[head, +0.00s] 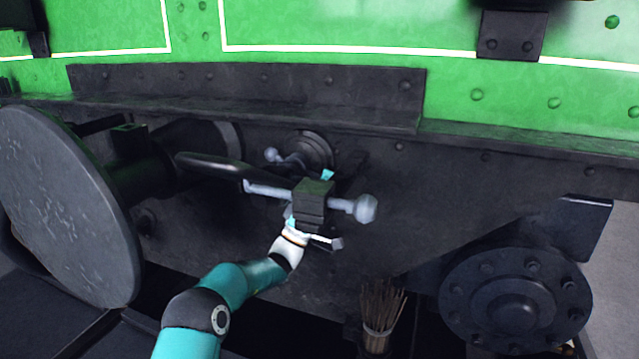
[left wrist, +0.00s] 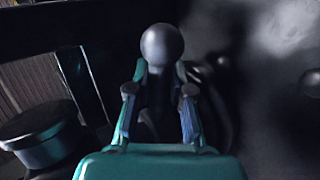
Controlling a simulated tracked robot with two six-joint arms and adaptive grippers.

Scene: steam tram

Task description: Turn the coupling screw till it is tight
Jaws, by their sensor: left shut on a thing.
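The coupling screw (head: 262,188) is a light grey rod running through a black block (head: 314,198) in front of the green tram's dark buffer beam. One grey ball (head: 366,208) is at the right, and a smaller ball (head: 271,154) shows behind to the left. My left gripper (head: 308,200) is at the block, partly hidden by it, with teal bits showing on either side. In the left wrist view a grey ball (left wrist: 162,45) sits just beyond the fingertips, and the left gripper (left wrist: 160,85) is shut on the handle below it. Which ball this is, I cannot tell. My right gripper is out of view.
A large round buffer (head: 65,205) stands at the left, with a black bar (head: 210,165) beside the screw. A bolted round flange (head: 515,300) is at the lower right. A bundle of twigs (head: 381,305) stands below the beam. Open space lies right of the ball.

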